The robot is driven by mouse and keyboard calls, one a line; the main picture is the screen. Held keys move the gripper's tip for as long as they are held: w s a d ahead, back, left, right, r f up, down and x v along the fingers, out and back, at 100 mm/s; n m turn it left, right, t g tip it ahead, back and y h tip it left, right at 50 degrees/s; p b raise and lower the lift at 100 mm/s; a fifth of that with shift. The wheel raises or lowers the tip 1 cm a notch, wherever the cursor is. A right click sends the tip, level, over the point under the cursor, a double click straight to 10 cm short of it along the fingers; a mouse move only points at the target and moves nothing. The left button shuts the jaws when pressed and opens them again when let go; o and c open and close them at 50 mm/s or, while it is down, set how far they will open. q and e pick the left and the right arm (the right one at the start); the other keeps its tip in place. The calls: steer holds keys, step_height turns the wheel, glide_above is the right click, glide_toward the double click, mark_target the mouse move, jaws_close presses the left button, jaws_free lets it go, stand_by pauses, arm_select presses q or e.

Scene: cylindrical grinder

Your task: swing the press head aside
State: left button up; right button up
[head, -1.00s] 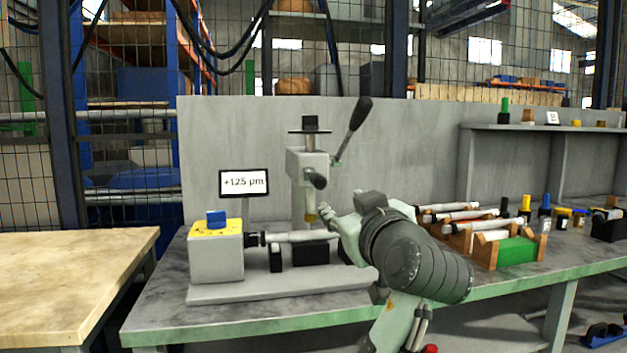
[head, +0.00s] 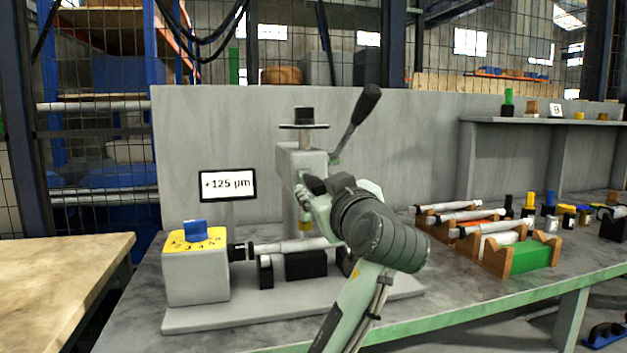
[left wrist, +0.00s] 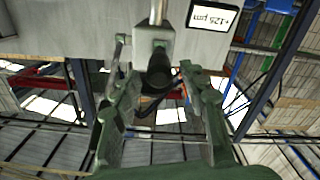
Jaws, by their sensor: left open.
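The press head (head: 293,162) is a grey block on the press column, with a black-gripped lever (head: 366,105) rising to its right. It also shows in the left wrist view (left wrist: 152,42). A dark round knob (left wrist: 158,72) sticks out of the head's front. My left gripper (head: 308,190) is right in front of the head and hides the knob in the head view. In the left wrist view the left gripper (left wrist: 165,95) is open, with the knob between or just beyond its fingertips. I cannot tell whether they touch. My right gripper is not in view.
Below the head, a shaft (head: 290,246) lies between a grey block with a yellow dial (head: 195,240) and black supports. A "+125 µm" display (head: 228,185) stands to the left. Wooden racks with shafts (head: 490,250) stand to the right. A grey back panel (head: 220,120) closes the bench behind.

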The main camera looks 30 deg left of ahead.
mark_target(314, 177)
arm_select(q)
steer(key=shift+x, duration=2.25)
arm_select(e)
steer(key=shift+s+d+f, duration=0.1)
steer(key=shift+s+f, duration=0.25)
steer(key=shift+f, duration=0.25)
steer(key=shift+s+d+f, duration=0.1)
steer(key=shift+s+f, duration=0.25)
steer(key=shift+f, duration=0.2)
arm_select(q)
steer(key=shift+c, duration=0.6)
jaws_close()
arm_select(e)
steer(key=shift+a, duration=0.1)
